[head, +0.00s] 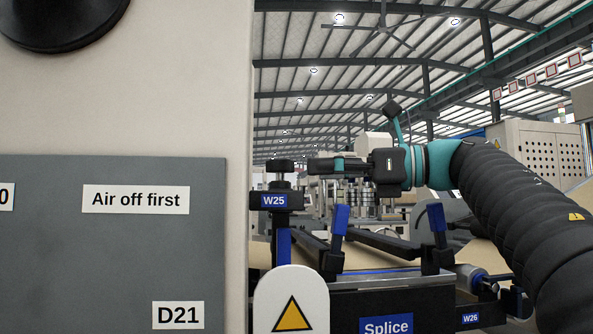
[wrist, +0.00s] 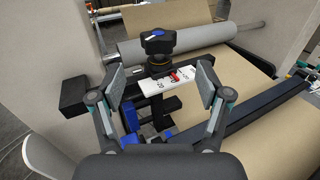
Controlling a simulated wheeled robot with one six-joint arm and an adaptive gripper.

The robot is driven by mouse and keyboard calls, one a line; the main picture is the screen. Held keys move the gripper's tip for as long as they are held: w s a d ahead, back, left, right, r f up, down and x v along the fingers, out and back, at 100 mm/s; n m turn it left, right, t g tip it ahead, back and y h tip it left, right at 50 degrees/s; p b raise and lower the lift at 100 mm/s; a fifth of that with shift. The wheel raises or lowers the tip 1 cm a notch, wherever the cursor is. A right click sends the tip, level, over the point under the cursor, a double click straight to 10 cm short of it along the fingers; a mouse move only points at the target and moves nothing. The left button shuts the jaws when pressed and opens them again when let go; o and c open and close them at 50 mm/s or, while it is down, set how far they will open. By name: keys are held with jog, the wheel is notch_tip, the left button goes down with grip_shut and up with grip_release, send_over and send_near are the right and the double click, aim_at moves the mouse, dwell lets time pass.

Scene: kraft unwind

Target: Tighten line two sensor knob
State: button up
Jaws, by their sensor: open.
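A black knob (head: 280,166) stands upright on a black bracket labelled W25 (head: 274,201), just right of the big cabinet. In the wrist view the knob (wrist: 158,41) has a blue mark on top and a brass-coloured ring below it. A white label plate (wrist: 158,84) with a red mark lies in front of it; its text is too small to read. My gripper (head: 312,165) is at about the knob's height, to its right and apart from it. In the wrist view my gripper (wrist: 161,80) is open and empty, with the knob beyond its fingertips, roughly centred between them.
A beige cabinet with a grey panel (head: 110,240) fills the left side. Blue-handled levers (head: 340,220) and black bars stand over the splice table (head: 386,282) below my arm. A grey roller (wrist: 205,41) and brown paper web (wrist: 165,17) lie behind the knob.

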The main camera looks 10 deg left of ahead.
aim_at(283, 171)
jog(key=shift+s+d, duration=0.2)
jog(key=shift+d, duration=0.7)
jog(key=shift+s+d, duration=0.15)
jog(key=shift+d, duration=0.75)
jog(key=shift+c, duration=0.7)
jog(key=shift+s+a, duration=0.2)
jog(key=shift+c, duration=0.4)
jog(key=s+a+t+h+b, duration=0.1)
jog(key=s+a+b, duration=0.15)
jog(key=s, duration=0.35)
jog(key=s+a+t+h+b, duration=0.1)
jog(key=s+a+t+b, duration=0.1)
jog(key=s+a, duration=0.25)
jog(key=w+d+m+t+h, duration=0.3)
jog(key=w+d+m+t, duration=0.2)
jog(key=m+t, duration=0.15)
jog(key=x, duration=0.4)
jog(key=p+x, duration=0.1)
jog(key=x, duration=0.8)
jog(key=shift+a+f+p, duration=0.1)
jog(key=shift+a+p, duration=0.3)
jog(key=shift+a, duration=0.15)
